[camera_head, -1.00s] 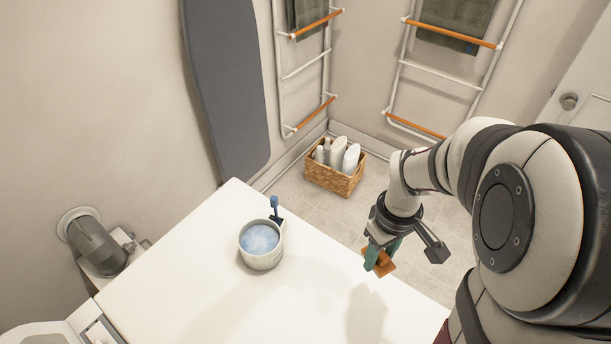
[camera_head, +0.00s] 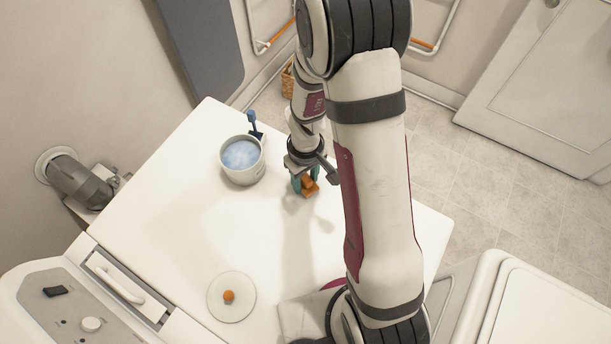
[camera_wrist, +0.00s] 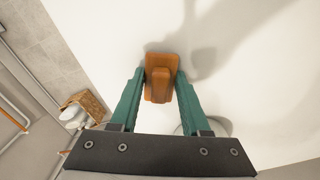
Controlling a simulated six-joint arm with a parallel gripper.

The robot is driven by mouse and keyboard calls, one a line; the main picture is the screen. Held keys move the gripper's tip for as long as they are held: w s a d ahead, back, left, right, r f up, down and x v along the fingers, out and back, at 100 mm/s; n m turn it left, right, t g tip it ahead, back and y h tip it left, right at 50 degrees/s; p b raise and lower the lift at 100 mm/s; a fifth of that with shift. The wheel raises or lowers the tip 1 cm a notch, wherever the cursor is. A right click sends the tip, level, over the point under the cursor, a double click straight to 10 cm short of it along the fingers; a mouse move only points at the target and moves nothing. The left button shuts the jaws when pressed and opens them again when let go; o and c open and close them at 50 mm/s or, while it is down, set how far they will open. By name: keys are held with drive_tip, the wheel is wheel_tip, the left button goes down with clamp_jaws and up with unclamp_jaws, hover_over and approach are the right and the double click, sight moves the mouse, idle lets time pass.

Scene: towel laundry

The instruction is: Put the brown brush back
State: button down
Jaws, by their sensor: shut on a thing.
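The brown brush (camera_head: 309,186) is an orange-brown block with a raised grip. My gripper (camera_head: 304,183) is shut on it, low over the white top, right of the white pot. In the wrist view the brush (camera_wrist: 159,76) sits between the green fingertips of my gripper (camera_wrist: 160,84), with a shadow beside it on the white surface. I cannot tell whether the brush touches the surface.
The white pot (camera_head: 241,176) holds bluish contents, with a blue-handled tool (camera_head: 253,123) beside it. A round white lid (camera_head: 231,312) with an orange knob lies on the white top (camera_head: 180,225). A wicker basket (camera_wrist: 92,104) shows in the wrist view. The middle is clear.

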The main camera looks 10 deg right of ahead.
sight(306, 179)
drive_tip(key=shift+c, duration=1.9)
unclamp_jaws()
drive_tip(key=shift+f, duration=0.1)
wheel_tip(306, 179, up, 13)
drive_tip(key=s+a+r+m+y, duration=0.1)
drive_tip(key=s+r+m, duration=0.3)
drive_tip(key=s, duration=0.5)
drive_tip(key=s+a+r+m, duration=0.1)
drive_tip(key=s+r+m, duration=0.3)
drive_tip(key=s, duration=0.5)
drive_tip(key=shift+a+r+m+y, duration=0.2)
drive_tip(key=shift+m+y, duration=0.2)
drive_tip(key=shift+m, duration=0.6)
drive_tip(key=shift+s, duration=0.1)
